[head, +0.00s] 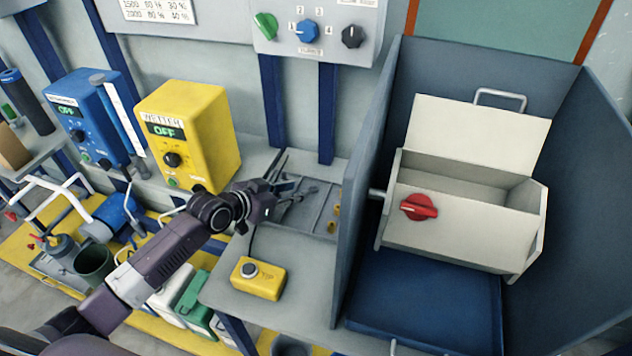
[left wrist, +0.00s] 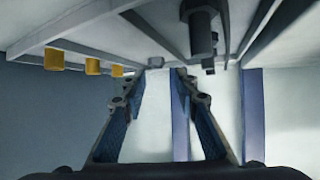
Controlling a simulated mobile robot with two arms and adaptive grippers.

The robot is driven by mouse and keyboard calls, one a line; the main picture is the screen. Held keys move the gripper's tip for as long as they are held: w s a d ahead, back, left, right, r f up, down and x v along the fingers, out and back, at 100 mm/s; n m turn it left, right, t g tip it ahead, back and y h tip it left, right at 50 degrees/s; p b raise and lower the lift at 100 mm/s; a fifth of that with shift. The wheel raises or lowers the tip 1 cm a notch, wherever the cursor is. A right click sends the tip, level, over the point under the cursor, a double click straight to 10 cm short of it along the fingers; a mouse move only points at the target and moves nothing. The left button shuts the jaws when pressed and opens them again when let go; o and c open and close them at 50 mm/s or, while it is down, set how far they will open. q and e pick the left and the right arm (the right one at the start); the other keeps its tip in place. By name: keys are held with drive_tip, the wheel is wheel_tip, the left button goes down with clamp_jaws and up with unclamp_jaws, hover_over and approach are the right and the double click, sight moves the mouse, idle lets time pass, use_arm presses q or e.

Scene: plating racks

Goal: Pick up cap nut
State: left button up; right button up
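My left gripper (head: 292,187) is over the grey compartment tray (head: 318,222) on the bench; its fingers stand apart and look empty in the left wrist view (left wrist: 155,82). The tray holds small grey metal parts and small yellow pieces (head: 333,221). In the left wrist view, yellow pieces (left wrist: 92,66) show at the left, a dark stepped metal part (left wrist: 203,25) at the upper right, and a small grey piece (left wrist: 155,62) beyond the fingertips. I cannot tell which part is the cap nut. My right gripper is not in view.
A tall grey-blue partition (head: 361,190) stands right of the tray, with a white open-lidded box (head: 455,240) with a red knob beyond it. A yellow button box (head: 258,279) sits at the bench front. A yellow unit (head: 205,130) and a blue unit (head: 85,105) stand left.

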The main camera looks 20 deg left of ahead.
sight(312, 185)
use_arm(q)
drive_tip(key=shift+w+d+f, duration=0.25)
drive_tip(key=shift+w+d, duration=0.3)
drive_tip(key=shift+w, duration=0.1)
drive_tip(key=x, duration=0.3)
drive_tip(key=shift+w+d+p, duration=0.2)
drive_tip(key=shift+w+p, duration=0.05)
drive_tip(key=shift+p, duration=0.1)
drive_tip(key=shift+w+d+f, duration=0.1)
drive_tip(key=shift+w+f, duration=0.05)
drive_tip(key=shift+w, duration=0.1)
drive_tip(key=shift+w+f, duration=0.1)
drive_tip(key=shift+w, duration=0.05)
clamp_jaws()
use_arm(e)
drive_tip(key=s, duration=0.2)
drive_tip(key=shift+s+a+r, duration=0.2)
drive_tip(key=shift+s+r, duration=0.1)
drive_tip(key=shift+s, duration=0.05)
